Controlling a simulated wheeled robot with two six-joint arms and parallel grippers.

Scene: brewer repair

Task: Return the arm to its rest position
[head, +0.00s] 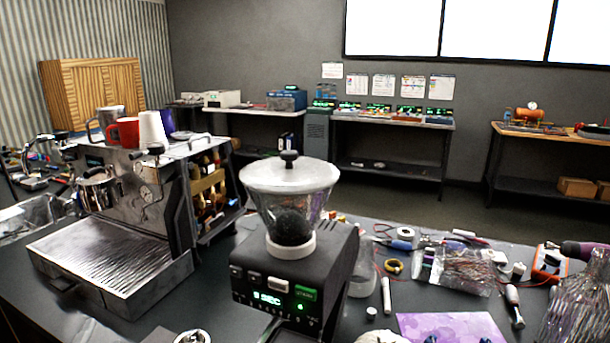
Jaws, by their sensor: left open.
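The espresso machine (120,220) stands at the left of the dark workbench, with its wide metal drip tray facing me. The grinder (300,270) stands upright in the middle, with dark beans in its clear hopper (291,215) and a lit display. My left gripper shows at most as a small part at the bottom edge (190,337), cut off by the frame. It appears clear of the grinder and the espresso machine. Nothing is visibly held. My right gripper is not in view.
Red (123,132) and white (152,129) cups stand on the espresso machine. The right of the bench is cluttered with tools, a clear parts bag (462,270) and a purple sheet (450,326). Tables (390,122) stand along the back wall, beyond open floor.

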